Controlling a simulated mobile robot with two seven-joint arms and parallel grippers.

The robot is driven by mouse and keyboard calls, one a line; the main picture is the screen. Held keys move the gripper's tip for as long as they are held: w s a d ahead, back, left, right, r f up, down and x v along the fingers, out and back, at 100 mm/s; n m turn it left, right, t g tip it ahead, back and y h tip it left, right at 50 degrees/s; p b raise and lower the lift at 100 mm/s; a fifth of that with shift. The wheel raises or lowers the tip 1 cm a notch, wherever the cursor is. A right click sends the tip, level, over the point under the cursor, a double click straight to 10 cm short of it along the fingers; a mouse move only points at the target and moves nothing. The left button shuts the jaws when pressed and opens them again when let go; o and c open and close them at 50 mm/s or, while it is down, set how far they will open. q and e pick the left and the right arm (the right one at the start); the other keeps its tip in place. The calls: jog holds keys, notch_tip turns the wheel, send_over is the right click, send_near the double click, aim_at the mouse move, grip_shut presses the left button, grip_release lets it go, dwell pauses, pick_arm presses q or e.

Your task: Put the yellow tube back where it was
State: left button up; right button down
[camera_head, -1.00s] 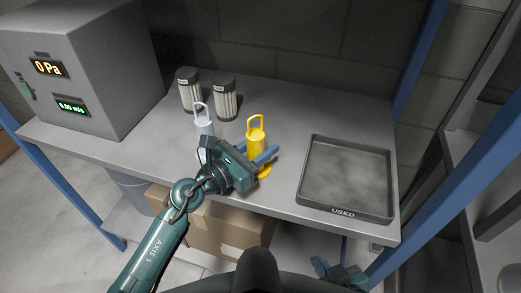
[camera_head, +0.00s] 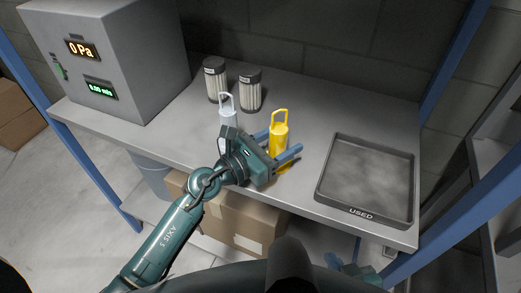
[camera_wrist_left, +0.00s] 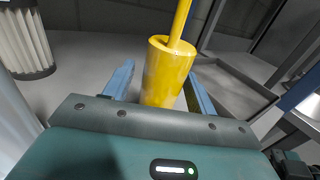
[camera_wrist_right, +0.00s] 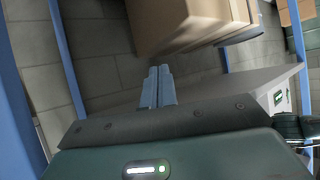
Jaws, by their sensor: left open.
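The yellow tube (camera_head: 279,133) with a loop handle stands upright on the grey table near its front edge. My left gripper (camera_head: 277,143) is open at the tube, with one blue finger on each side of it. In the left wrist view the tube (camera_wrist_left: 168,75) stands between the two spread fingers (camera_wrist_left: 160,90); gaps show, and I see no grip on it. A pale tube (camera_head: 228,111) with a similar handle stands to the left, partly hidden by my left gripper. My right gripper (camera_wrist_right: 157,87) has its fingers together, empty, low beside the table; it also shows in the head view (camera_head: 352,271).
A black tray marked USED (camera_head: 368,178) lies empty on the table's right. Two pleated filter cylinders (camera_head: 215,80) (camera_head: 250,91) stand behind the pale tube. A grey box with displays (camera_head: 110,60) is at the left. Blue posts (camera_head: 450,65) frame the table.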

pick_arm(q)
jog(key=b+v, duration=0.1)
jog(key=v, duration=0.9)
jog(key=shift+a+f+b, duration=0.1)
jog(key=shift+f+b, duration=0.1)
jog(key=shift+b, duration=0.15)
jog(key=shift+s+a+r, duration=0.1)
jog(key=shift+s+a, duration=0.35)
